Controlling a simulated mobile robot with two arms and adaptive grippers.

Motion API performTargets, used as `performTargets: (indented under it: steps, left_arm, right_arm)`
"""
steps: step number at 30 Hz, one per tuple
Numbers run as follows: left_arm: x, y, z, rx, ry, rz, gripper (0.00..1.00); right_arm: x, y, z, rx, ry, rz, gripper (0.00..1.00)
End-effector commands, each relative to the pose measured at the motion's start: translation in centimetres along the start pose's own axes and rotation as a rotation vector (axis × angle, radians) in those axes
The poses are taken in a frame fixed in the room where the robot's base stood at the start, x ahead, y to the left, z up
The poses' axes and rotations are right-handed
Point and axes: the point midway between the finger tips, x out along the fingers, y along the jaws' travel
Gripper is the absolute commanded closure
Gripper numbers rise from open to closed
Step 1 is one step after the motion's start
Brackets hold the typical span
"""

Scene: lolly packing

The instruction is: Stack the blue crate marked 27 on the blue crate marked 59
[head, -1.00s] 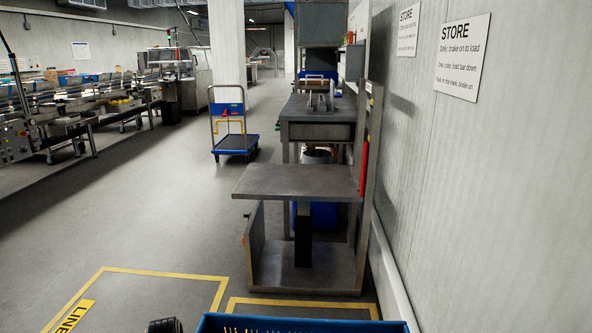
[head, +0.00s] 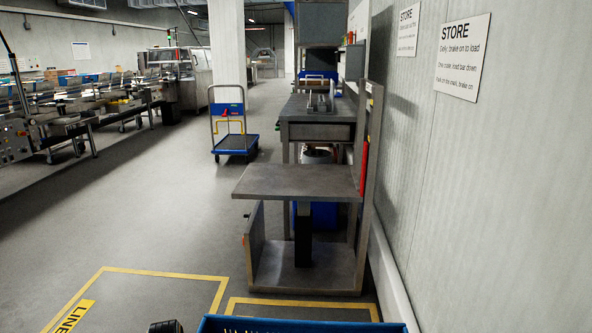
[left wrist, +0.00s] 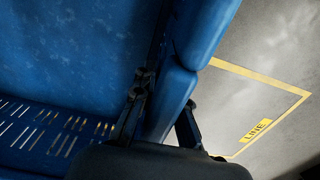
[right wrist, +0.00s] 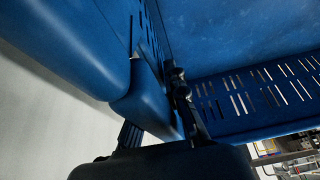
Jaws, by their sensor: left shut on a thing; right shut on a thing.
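A blue crate with slotted walls (head: 300,325) shows only its far rim at the bottom of the head view. Its number is not visible, so I cannot tell whether it is 27 or 59. In the left wrist view my left gripper (left wrist: 163,100) is shut on the wall of this crate (left wrist: 80,45). In the right wrist view my right gripper (right wrist: 155,95) is shut on the crate's wall (right wrist: 240,40) too. The parts of the crate's inside that show look empty. No second crate can be made out below it.
A grey metal stand (head: 300,181) with a flat top and low shelf is ahead. A blue trolley (head: 235,143) stands farther off. Yellow floor lines (head: 165,272) mark bays in front. A wall (head: 500,180) runs along the right. The floor left of the stand is clear.

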Motion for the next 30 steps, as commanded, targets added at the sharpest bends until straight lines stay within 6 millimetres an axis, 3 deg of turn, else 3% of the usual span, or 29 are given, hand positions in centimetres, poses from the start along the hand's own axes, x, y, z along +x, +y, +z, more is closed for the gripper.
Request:
performTargets:
  steps: [12,13,16,23,24,27,30]
  left_arm:
    - [0.7,-0.1,-0.2,0.0,0.004,-0.001,1.0]
    - [0.7,-0.1,-0.2,0.0,0.005,-0.001,0.83]
    - [0.7,0.0,-0.2,0.0,0.004,-0.001,0.63]
    - [0.8,0.0,-0.1,0.0,0.002,0.0,0.61]
    - [1.1,0.1,0.1,0.001,-0.003,0.002,0.61]
    - [1.1,0.1,0.1,0.001,-0.002,0.001,0.61]
    - [1.0,0.1,0.1,0.0,-0.001,0.001,0.61]
  right_arm:
    - [0.7,0.0,0.1,-0.001,0.007,0.0,1.0]
    - [0.7,0.0,0.0,0.0,0.007,0.0,1.0]
    - [0.7,0.0,0.0,0.0,0.008,0.001,1.0]
    - [0.7,0.0,0.0,0.0,0.009,0.001,1.0]
    - [0.9,0.0,0.3,0.001,0.002,0.0,0.81]
    - [0.8,0.0,0.2,0.0,0.003,-0.001,0.61]
    - [0.8,0.0,0.2,0.0,0.003,-0.001,0.61]
